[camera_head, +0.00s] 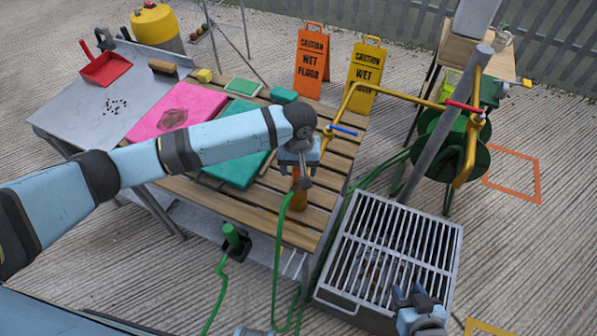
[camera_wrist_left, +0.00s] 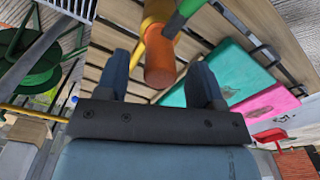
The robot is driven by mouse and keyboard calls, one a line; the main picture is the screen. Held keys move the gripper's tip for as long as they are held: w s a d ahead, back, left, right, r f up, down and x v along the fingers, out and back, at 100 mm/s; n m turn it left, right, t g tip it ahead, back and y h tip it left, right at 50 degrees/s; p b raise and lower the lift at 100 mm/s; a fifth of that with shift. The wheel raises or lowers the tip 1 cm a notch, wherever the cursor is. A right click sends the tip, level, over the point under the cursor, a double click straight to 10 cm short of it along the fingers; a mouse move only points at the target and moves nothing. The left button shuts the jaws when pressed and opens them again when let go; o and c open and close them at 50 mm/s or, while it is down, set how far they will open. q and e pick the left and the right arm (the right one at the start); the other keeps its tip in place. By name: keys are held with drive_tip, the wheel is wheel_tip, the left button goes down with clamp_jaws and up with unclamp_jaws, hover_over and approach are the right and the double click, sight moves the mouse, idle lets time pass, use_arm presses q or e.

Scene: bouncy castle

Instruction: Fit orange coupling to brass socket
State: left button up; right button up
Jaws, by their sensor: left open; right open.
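The orange coupling (camera_head: 299,199) is at the bench's front right corner, just below my left gripper (camera_head: 303,180), with the green hose hanging from it. In the left wrist view the coupling (camera_wrist_left: 160,64) shows in the gap between the open fingers of my left gripper (camera_wrist_left: 161,80); I cannot tell whether they touch it. A yellow brass-coloured part (camera_wrist_left: 156,14) shows beyond the coupling there. The brass pipe (camera_head: 393,94) has a blue-handled tap close behind my gripper; its socket end is hidden. My right gripper (camera_head: 418,296) is open and empty at the lower right.
A barred metal grate (camera_head: 390,245) stands right of the slatted bench (camera_head: 215,205). A grey pole and green hose reel (camera_head: 452,145) stand behind it. Pink (camera_head: 178,108) and teal (camera_head: 238,168) pads cover much of the bench. Two caution signs stand behind.

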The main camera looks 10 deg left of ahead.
use_arm(q)
wheel_tip(320, 180, up, 11)
drive_tip(key=s+d+f+m+t+h+p, duration=0.15)
drive_tip(key=s+d+f+t+h, duration=0.4)
drive_tip(key=f, duration=0.55)
drive_tip(key=s+a+f+m+t+y, duration=0.1)
drive_tip(key=s+a+f+t, duration=0.1)
drive_tip(key=s+a, duration=0.5)
drive_tip(key=s+a+f+m+t+y+p, duration=0.1)
drive_tip(key=s+a+f+m+t, duration=0.1)
drive_tip(key=s+a, duration=0.5)
wheel_tip(320, 180, down, 3)
drive_tip(key=s+t, duration=0.1)
drive_tip(key=s, duration=0.1)
drive_tip(key=shift+s+r, duration=0.15)
drive_tip(key=shift+s, duration=0.2)
drive_tip(key=shift+m+t, duration=0.25)
